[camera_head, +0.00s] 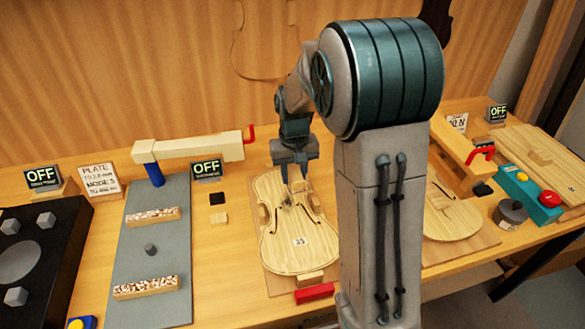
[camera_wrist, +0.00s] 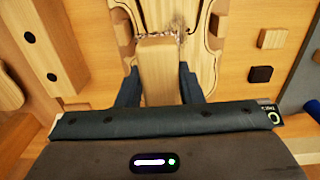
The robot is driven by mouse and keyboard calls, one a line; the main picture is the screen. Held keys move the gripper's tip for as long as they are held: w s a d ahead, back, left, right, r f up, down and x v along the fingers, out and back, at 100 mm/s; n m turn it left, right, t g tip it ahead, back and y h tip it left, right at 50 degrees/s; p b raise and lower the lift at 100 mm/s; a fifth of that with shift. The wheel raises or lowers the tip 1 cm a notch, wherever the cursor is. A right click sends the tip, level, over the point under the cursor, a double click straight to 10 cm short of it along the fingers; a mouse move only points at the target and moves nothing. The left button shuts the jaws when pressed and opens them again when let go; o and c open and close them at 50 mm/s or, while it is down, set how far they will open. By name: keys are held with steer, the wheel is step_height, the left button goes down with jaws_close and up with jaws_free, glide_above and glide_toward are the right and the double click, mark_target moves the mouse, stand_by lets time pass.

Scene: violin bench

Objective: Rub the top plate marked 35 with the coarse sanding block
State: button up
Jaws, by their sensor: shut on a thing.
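The top plate marked 35 (camera_head: 299,258) lies on a board on the bench, a pale violin-shaped plate with its number near the lower end. In the wrist view the plate (camera_wrist: 203,62) shows beyond the fingers. My gripper (camera_head: 295,179) points down over the plate's upper part. In the wrist view my gripper (camera_wrist: 158,80) is shut on a light wood block (camera_wrist: 158,62), one finger on each side. A brown grainy patch (camera_wrist: 170,36) shows at the block's far edge. I cannot tell the block's grit or whether it touches the plate.
A dark small block (camera_head: 218,198) and a light one (camera_head: 219,218) lie left of the plate. A red piece (camera_head: 315,293) lies near its lower end. A grey slab (camera_head: 150,250) is farther left. Another violin plate (camera_head: 452,217) is to the right, behind my arm.

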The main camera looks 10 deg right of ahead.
mark_target(296, 202)
step_height(296, 202, down, 6)
steer(key=b, duration=0.3)
steer(key=shift+b, duration=0.4)
steer(key=shift+f, duration=0.55)
steer(key=a, duration=0.2)
steer(key=shift+a+r, duration=0.25)
steer(key=shift+a, duration=0.05)
steer(key=shift+c, duration=0.3)
steer(key=shift+a, duration=0.65)
steer(key=shift+d, duration=0.2)
steer(key=d, duration=0.3)
steer(key=shift+d, duration=0.3)
steer(key=shift+s+a, duration=0.2)
steer(key=shift+s, duration=0.15)
steer(key=shift+s+a+f, duration=0.1)
steer(key=shift+s+a, duration=0.1)
steer(key=shift+s, duration=0.3)
steer(key=shift+a, duration=0.1)
steer(key=shift+w+a, duration=0.2)
steer(key=shift+a, duration=1.35)
steer(key=d, duration=0.4)
steer(key=shift+d, duration=0.1)
step_height(296, 202, up, 8)
steer(key=p, duration=0.5)
